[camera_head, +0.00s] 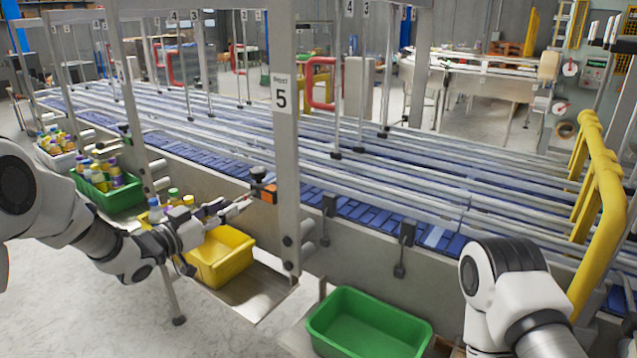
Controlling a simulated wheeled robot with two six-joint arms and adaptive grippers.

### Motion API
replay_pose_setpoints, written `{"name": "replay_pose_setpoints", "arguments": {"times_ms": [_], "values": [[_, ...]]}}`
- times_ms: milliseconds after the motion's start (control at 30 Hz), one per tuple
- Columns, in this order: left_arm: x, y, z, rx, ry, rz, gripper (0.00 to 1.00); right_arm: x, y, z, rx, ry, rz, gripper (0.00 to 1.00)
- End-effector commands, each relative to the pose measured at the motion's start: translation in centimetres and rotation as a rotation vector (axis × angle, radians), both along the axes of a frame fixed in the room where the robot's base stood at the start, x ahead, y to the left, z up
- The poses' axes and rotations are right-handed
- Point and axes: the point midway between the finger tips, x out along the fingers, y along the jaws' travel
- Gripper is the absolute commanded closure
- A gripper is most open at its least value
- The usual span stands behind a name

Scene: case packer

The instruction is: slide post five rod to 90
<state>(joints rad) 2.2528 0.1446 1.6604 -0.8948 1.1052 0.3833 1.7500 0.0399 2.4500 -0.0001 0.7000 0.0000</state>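Post five (285,150) is an upright grey metal post with a white label reading 5, standing at the near side of the conveyor. A clamp with an orange block (264,190) and a dark knob sits against its left side at rail height. The post's rod is too small to make out clearly there, and I cannot read a scale. My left gripper (243,204) reaches in from the left, its fingertips just left of and slightly below the orange block. I cannot tell whether they touch it or are closed. My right arm shows at lower right; its gripper is not visible.
Blue conveyor lanes with long metal guide rails (400,183) run behind the post. A yellow bin (222,262) lies below my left gripper, and a green bin (112,200) with bottles is farther left. An empty green bin (365,325) is in front. A yellow guard rail (607,185) stands at right.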

Motion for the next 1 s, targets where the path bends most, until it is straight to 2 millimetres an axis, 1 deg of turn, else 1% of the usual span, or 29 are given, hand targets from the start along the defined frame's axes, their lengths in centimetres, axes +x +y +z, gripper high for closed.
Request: {"name": "replay_pose_setpoints", "arguments": {"times_ms": [367, 1000], "values": [[-0.1, 0.1, 0.1, -0.001, -0.001, 0.001, 0.98, 0.0, 0.0, 0.0, 0.000, 0.000, 0.000, 0.60], [-1.1, 0.9, 0.1, -0.001, -0.001, 0.001, 0.98, 0.0, 0.0, 0.1, 0.000, 0.000, 0.000, 0.60]]}}
